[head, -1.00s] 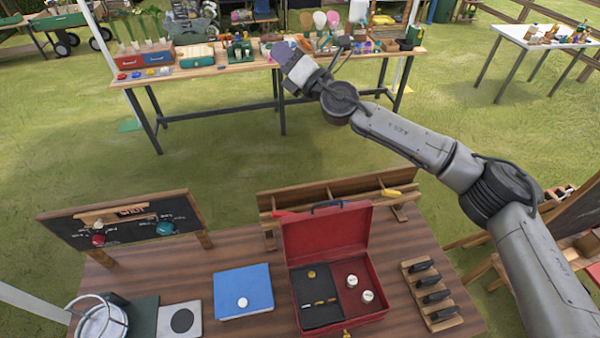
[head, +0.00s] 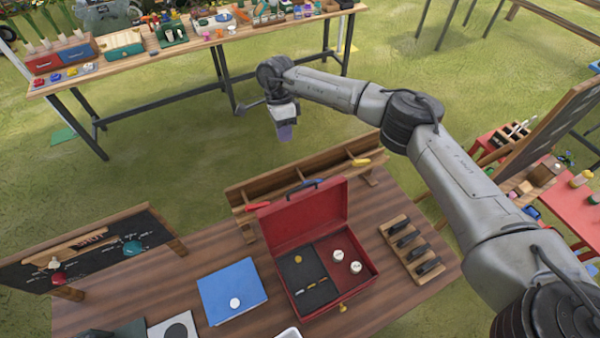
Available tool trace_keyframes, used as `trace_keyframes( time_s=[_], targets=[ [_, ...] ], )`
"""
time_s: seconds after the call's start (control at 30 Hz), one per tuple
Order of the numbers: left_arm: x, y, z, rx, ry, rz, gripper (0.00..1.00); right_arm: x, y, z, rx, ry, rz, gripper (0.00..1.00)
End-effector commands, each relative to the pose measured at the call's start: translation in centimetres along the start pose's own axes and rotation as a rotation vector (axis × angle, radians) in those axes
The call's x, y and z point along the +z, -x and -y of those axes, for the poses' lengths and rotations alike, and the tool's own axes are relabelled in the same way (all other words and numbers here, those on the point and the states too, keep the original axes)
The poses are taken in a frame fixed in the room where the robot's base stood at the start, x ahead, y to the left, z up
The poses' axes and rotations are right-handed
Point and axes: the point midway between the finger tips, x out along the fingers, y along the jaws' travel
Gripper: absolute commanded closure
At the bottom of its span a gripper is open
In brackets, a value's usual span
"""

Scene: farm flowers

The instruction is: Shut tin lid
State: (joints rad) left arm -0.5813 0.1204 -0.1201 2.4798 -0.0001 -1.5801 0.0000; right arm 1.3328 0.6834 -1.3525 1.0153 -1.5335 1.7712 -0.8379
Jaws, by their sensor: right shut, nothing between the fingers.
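The red tin (head: 364,279) stands on the wooden table with its lid (head: 303,216) raised at the back, a dark handle on the lid's upper edge. Inside the tin are a dark tray (head: 303,270) with a gold disc and small pieces, and two white round items (head: 346,261) to its right. A gold clasp shows at the tin's front. My right gripper (head: 284,133) hangs pointing down behind the table, beyond the lid and well apart from it. It is shut and empty. My left gripper is not in view.
A wooden rack (head: 240,192) stands right behind the lid. A blue folder (head: 232,290) lies left of the tin. A wooden holder with dark blocks (head: 415,252) is on its right. A chalkboard (head: 90,250) stands at the left. Grass is open beyond the table.

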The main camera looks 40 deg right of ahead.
Motion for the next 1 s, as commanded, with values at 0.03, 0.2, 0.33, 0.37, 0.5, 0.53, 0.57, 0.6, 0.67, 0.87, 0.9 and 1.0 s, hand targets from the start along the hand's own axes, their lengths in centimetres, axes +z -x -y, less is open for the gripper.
trace_keyframes(
  time_s=[0.03,0.2,0.33,0.37,0.5,0.53,0.57,0.6,0.67,0.87,0.9,1.0],
  targets=[
    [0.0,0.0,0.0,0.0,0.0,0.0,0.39,-0.4,0.0,-0.5,0.031,0.022,-0.026,1.0],
    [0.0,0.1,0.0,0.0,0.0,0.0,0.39,-1.0,-0.1,-1.3,0.079,0.099,-0.062,1.0],
    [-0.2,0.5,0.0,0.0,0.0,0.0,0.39,-1.1,-1.0,-1.4,0.08,0.117,-0.06,1.0],
    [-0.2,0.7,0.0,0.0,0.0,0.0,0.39,-1.1,-1.4,-1.4,0.08,0.117,-0.061,1.0],
    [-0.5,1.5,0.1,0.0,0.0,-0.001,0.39,-1.3,-3.8,-1.6,0.081,0.116,-0.061,1.0],
    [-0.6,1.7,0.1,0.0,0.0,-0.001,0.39,-1.3,-4.4,-1.7,0.081,0.116,-0.061,1.0],
    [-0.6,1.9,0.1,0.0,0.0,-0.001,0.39,-1.4,-5.0,-1.8,0.082,0.115,-0.061,1.0],
    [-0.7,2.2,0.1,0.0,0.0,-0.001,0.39,-1.4,-5.7,-1.8,0.081,0.115,-0.06,1.0],
    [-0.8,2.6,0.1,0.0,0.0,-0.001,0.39,-1.4,-6.9,-1.9,0.081,0.115,-0.059,1.0],
    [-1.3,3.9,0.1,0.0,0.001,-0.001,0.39,-1.7,-9.7,-2.5,0.078,0.116,-0.059,1.0],
    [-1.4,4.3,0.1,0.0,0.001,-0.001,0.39,-1.8,-9.8,-3.1,0.077,0.117,-0.059,1.0],
    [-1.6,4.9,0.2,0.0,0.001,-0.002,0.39,-1.9,-10.1,-4.1,0.078,0.117,-0.058,1.0]
  ],
)
